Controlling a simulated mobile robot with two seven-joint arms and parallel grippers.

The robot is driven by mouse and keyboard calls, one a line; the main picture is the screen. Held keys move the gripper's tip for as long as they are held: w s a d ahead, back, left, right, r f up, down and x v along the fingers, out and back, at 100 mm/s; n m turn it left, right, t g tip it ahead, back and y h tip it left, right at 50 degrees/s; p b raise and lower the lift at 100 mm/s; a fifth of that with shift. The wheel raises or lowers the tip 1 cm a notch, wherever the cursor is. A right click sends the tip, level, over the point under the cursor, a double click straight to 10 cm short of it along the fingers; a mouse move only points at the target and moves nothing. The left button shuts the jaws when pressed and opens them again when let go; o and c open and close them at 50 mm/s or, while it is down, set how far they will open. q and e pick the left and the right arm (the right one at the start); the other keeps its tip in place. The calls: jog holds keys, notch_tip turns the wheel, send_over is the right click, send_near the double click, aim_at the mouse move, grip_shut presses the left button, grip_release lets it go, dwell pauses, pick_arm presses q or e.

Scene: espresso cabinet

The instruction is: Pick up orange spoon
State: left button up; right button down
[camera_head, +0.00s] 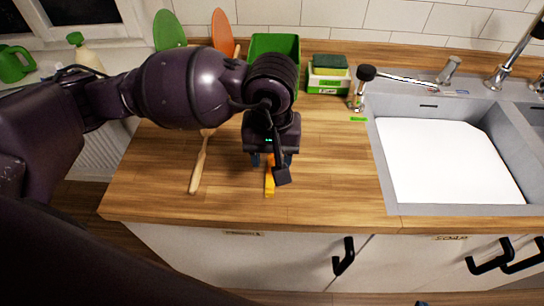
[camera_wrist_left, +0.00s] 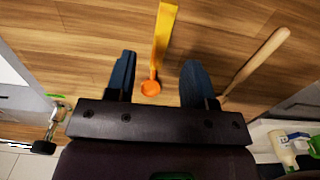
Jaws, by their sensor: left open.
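The orange spoon (camera_wrist_left: 160,45) lies on the wooden counter, with its round orange end between the two fingers in the left wrist view. In the head view only a short yellow-orange part of the spoon (camera_head: 269,187) shows below my gripper; the rest is hidden behind it. My left gripper (camera_head: 272,162) is over the spoon, pointing down. In the left wrist view the blue fingers of my left gripper (camera_wrist_left: 158,80) are apart on either side of the spoon, with nothing held. My right gripper is not in view.
A wooden utensil (camera_head: 199,165) lies left of the gripper; its handle also shows in the left wrist view (camera_wrist_left: 262,60). A green container (camera_head: 274,42) stands behind. The sink (camera_head: 380,170) is at right. The counter between is clear.

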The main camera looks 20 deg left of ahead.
aim_at(270, 177)
pick_arm(q)
jog(key=shift+a+f, duration=0.15)
jog(key=shift+f, duration=3.1)
grip_shut()
